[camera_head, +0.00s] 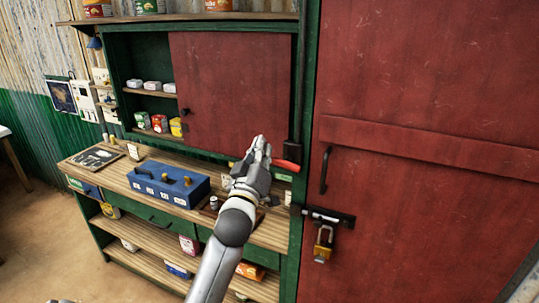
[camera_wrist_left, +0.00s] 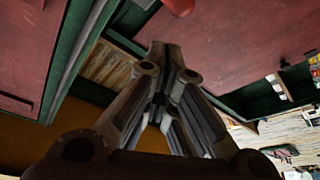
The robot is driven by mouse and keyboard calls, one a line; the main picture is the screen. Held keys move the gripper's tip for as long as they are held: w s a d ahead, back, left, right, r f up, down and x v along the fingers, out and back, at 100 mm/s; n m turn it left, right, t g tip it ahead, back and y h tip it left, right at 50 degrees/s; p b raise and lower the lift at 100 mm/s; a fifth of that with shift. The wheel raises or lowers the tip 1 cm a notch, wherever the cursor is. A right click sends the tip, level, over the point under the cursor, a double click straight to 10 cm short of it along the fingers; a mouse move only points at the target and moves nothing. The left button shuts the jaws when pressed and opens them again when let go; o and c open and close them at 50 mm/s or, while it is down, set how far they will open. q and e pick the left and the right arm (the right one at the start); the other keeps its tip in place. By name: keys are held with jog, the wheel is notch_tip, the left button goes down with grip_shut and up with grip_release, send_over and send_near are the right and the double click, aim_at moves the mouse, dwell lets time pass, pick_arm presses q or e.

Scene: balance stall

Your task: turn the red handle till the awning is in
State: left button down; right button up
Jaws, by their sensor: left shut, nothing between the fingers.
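The red handle (camera_head: 287,165) sticks out at the green post between the counter and the red door. A dark crank box (camera_head: 294,149) is on the post just above it. My left gripper (camera_head: 262,141) is shut and empty, its fingers pointing up, just left of the handle in the head view. I cannot tell if it touches the handle. In the left wrist view the closed fingers (camera_wrist_left: 163,52) show, with a red rounded end (camera_wrist_left: 179,6) at the top edge, apart from the fingertips. The awning is not in view.
A red sliding panel (camera_head: 225,90) covers part of the shelves behind. The red door (camera_head: 420,220) on the right has a black pull handle (camera_head: 327,170) and a padlock (camera_head: 323,244).

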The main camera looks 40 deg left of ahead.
aim_at(287, 162)
pick_arm(q)
jog(key=d+f, duration=0.1)
jog(key=w+d+f, duration=0.1)
jog(key=f, duration=0.1)
jog(key=shift+f+p, duration=0.2)
jog(key=shift+p, duration=0.1)
jog(key=shift+a, duration=0.15)
